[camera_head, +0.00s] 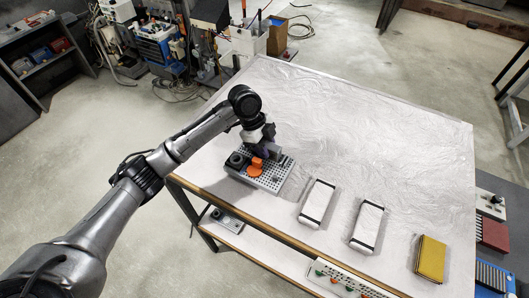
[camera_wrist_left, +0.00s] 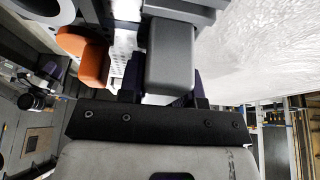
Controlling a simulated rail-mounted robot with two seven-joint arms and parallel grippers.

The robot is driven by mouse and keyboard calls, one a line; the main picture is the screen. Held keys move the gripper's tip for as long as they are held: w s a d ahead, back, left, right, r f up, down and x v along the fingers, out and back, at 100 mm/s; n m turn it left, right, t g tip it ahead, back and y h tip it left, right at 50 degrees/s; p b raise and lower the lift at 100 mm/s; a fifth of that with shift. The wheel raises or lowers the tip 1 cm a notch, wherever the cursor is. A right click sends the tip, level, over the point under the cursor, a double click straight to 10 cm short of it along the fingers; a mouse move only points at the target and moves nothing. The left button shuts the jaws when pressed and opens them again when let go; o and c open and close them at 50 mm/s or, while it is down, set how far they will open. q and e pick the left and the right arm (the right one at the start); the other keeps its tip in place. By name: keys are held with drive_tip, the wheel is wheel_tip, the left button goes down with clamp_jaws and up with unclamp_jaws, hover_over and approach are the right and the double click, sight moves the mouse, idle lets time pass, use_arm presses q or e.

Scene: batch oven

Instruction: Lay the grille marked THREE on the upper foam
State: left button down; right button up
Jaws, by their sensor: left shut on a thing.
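A grey perforated plate (camera_head: 262,186), which looks like a grille, is at the left front of the table. It carries dark knobs and an orange part (camera_head: 255,170). The orange part also shows in the left wrist view (camera_wrist_left: 88,50). My left gripper (camera_head: 262,150) is above the plate, shut on a grey block (camera_wrist_left: 170,55) that appears to belong to it. I cannot tell whether the plate touches the table. No THREE mark is readable. Two white pads with black ends, the left one (camera_head: 317,203) and the right one (camera_head: 367,226), lie to the right. I cannot tell which is foam. My right gripper is not in view.
The table (camera_head: 370,120) is clear at the back. A yellow block (camera_head: 430,259) lies near its right front. Below the table are another plate with knobs (camera_head: 227,220) and a white panel with coloured knobs (camera_head: 340,279). Equipment stands beyond the table's far-left corner.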

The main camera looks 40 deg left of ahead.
use_arm(q)
drive_tip(key=shift+a+f, duration=0.15)
drive_tip(key=shift+a, duration=0.05)
wheel_tip(320, 180, down, 3)
drive_tip(key=shift+f+p, duration=0.15)
drive_tip(key=shift+p, duration=0.6)
drive_tip(key=shift+f, duration=0.3)
drive_tip(key=shift+f, duration=0.1)
drive_tip(key=c, duration=0.8)
unclamp_jaws()
drive_tip(key=shift+f, duration=0.1)
drive_tip(key=b+v, duration=0.2)
drive_tip(key=v, duration=1)
drive_tip(key=shift+d+r+b, duration=0.1)
drive_tip(key=shift+r+b, duration=0.15)
drive_tip(key=shift+b, duration=0.1)
